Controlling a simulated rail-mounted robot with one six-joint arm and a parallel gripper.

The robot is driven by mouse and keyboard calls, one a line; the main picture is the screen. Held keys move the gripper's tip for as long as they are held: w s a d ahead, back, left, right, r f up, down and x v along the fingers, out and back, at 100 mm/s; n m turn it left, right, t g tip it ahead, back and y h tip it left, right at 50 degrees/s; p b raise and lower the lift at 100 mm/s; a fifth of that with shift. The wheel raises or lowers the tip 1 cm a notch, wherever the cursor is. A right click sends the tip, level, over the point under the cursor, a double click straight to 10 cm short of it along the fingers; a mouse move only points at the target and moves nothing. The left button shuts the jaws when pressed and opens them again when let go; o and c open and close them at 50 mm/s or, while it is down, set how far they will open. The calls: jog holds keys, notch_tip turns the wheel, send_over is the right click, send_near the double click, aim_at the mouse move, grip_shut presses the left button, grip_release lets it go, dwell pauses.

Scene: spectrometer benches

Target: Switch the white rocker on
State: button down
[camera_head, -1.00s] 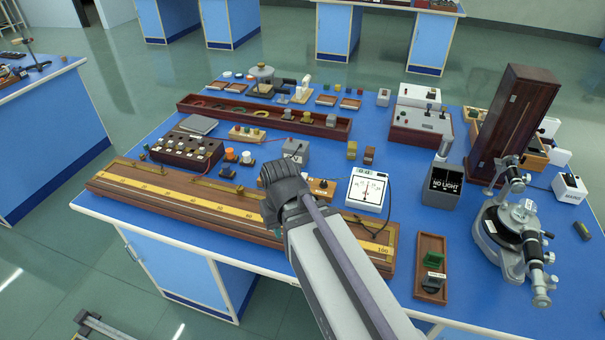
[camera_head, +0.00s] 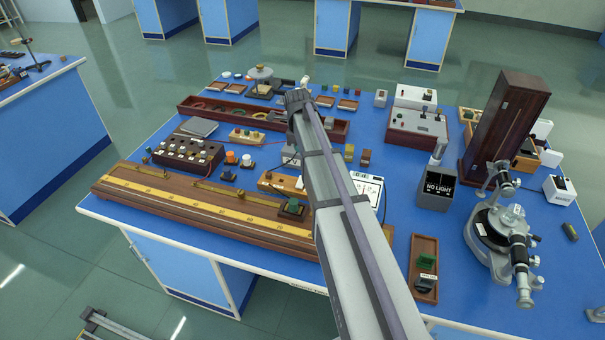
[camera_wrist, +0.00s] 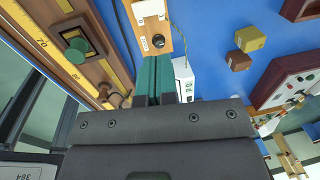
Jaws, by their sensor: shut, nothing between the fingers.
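My gripper (camera_wrist: 155,68) shows in the wrist view as two dark green fingers pressed together, with nothing between them. Just beyond the fingertips in the wrist view is a wooden board (camera_wrist: 157,32) with a white block (camera_wrist: 149,8) and a round black knob. The block could be the white rocker, but I cannot tell, nor read its on or off state. In the head view the board (camera_head: 278,180) is partly covered by my arm.
A long wooden scale bench (camera_head: 200,205) lies along the front edge, with a green knob (camera_wrist: 77,49) on it. A white meter (camera_head: 369,187) is half hidden by my arm. A dark box (camera_head: 437,188), a tall wooden case (camera_head: 508,130) and a spectrometer (camera_head: 500,240) stand right.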

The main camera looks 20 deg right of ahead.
aim_at(301, 181)
jog(key=f+b, duration=0.4)
jog(key=w+f+b, duration=0.1)
jog(key=f+b, duration=0.4)
jog(key=d+f+b, duration=0.1)
jog(key=f+b, duration=0.4)
jog(key=shift+w+d, duration=0.1)
jog(key=shift+w, duration=0.1)
jog(key=shift+w+d+f+g+b, duration=0.15)
jog(key=shift+f+g+b, duration=0.15)
jog(key=shift+f, duration=0.05)
jog(key=shift+r, duration=0.15)
jog(key=shift+s, duration=0.2)
jog(key=shift+s+a+r+p, duration=0.3)
jog(key=shift+s+a+p, duration=0.15)
jog(key=shift+a+p, duration=0.1)
